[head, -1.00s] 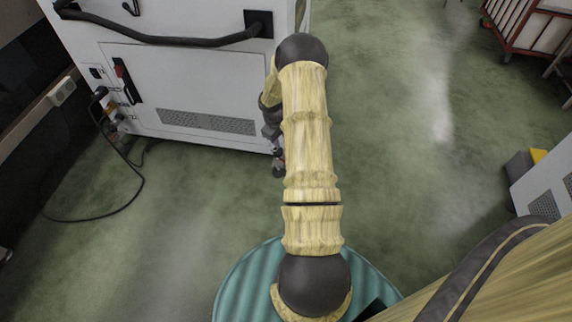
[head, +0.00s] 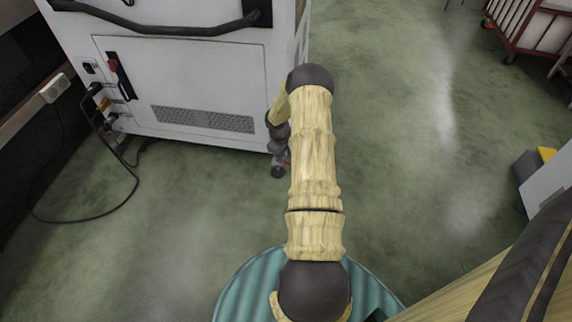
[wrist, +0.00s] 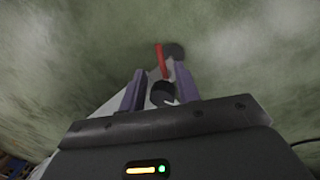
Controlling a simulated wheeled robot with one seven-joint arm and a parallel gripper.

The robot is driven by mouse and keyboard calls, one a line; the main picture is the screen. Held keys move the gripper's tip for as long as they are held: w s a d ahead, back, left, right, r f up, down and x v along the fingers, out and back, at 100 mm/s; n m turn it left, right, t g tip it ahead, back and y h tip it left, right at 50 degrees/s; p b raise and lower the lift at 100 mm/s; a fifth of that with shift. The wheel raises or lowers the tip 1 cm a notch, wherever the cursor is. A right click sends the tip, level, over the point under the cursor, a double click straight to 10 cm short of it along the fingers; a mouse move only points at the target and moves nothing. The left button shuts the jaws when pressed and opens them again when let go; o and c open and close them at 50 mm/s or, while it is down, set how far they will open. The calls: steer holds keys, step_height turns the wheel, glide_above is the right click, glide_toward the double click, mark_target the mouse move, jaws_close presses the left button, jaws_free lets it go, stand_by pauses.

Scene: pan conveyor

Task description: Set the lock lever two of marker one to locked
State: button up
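A white wheeled cabinet (head: 190,75), perhaps marker one, stands at the upper left in the head view. In the wrist view a red lever (wrist: 161,58) sticks out past my fingertips, next to a dark round part (wrist: 173,51). Another dark round part (wrist: 162,93) sits between my fingers. My gripper (wrist: 159,69) has its two purple fingers apart, on either side of these parts. I cannot tell whether a finger touches the lever, which numbered lever it is, or its setting.
A black cable (head: 120,205) lies on the green floor at the left. A red-framed cart (head: 530,30) stands at the upper right, and a pale unit (head: 548,180) at the right edge. The floor between is clear.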

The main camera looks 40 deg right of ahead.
steer(key=f, duration=0.1)
steer(key=f+b, duration=0.1)
steer(key=f, duration=0.1)
steer(key=d+f+b, duration=0.1)
steer(key=f, duration=0.1)
steer(key=shift+w+f, duration=0.1)
steer(key=shift+f, duration=0.1)
